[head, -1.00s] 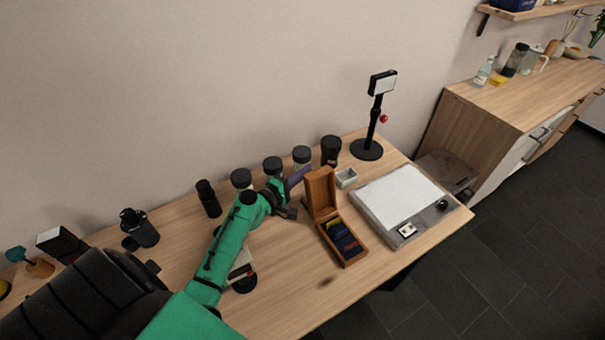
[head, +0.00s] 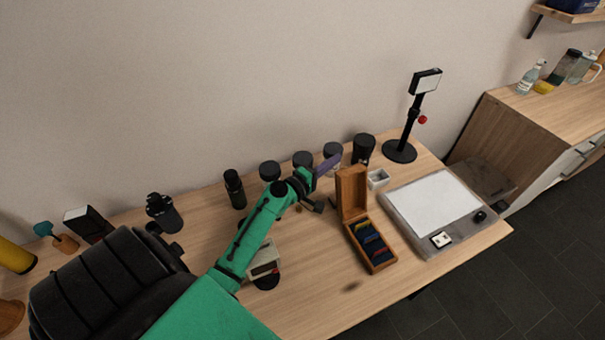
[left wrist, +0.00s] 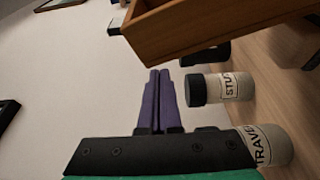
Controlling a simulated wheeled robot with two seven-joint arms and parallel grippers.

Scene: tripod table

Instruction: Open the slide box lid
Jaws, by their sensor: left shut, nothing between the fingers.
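The wooden slide box (head: 372,246) stands on the table with its lid (head: 352,191) raised upright at its back end. Several dark blue, red and yellow slides show in its open inside. My left gripper (head: 332,163), with purple fingers, is just left of the raised lid, at about the height of its top. Its fingers are shut and empty. In the left wrist view the shut fingers (left wrist: 158,92) point toward a wooden piece (left wrist: 190,25), which looks like part of the box. I see no contact. My right gripper is not in view.
Black-lidded jars stand along the wall behind my gripper, one labelled in the left wrist view (left wrist: 222,88). A small white tray (head: 378,178), a light pad (head: 433,204) and a black stand (head: 399,151) are right of the box. The table front before the box is clear.

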